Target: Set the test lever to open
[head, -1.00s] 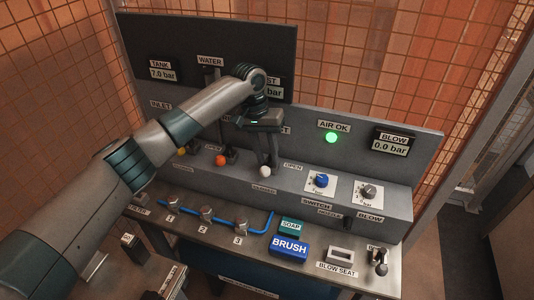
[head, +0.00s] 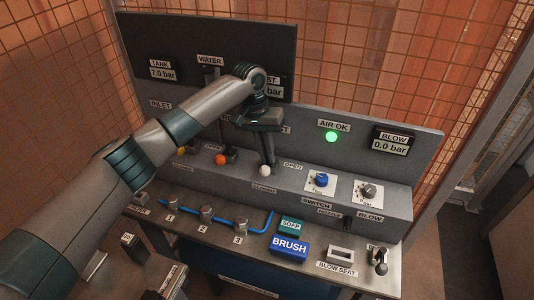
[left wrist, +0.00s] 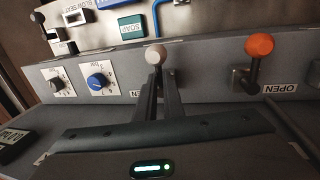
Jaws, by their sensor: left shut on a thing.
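The test lever is the one with a white ball knob (head: 265,171), on the sloped panel below the partly hidden TEST gauge. My left gripper (head: 268,160) reaches down to it and is shut on the lever, with the knob at the fingertips. In the left wrist view, the white knob (left wrist: 156,55) shows between the ends of the two fingers (left wrist: 158,90). An OPEN label (head: 293,166) is to the right of the knob, and another label (head: 263,188) is below it. My right gripper is not in view.
An orange-knobbed lever (head: 221,160) stands to the left, close to my arm. The blue SWITCH knob (head: 321,180) and the BLOW knob (head: 368,190) are to the right. A blue BRUSH block (head: 289,248) and several fittings on a blue hose stand on the bench below.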

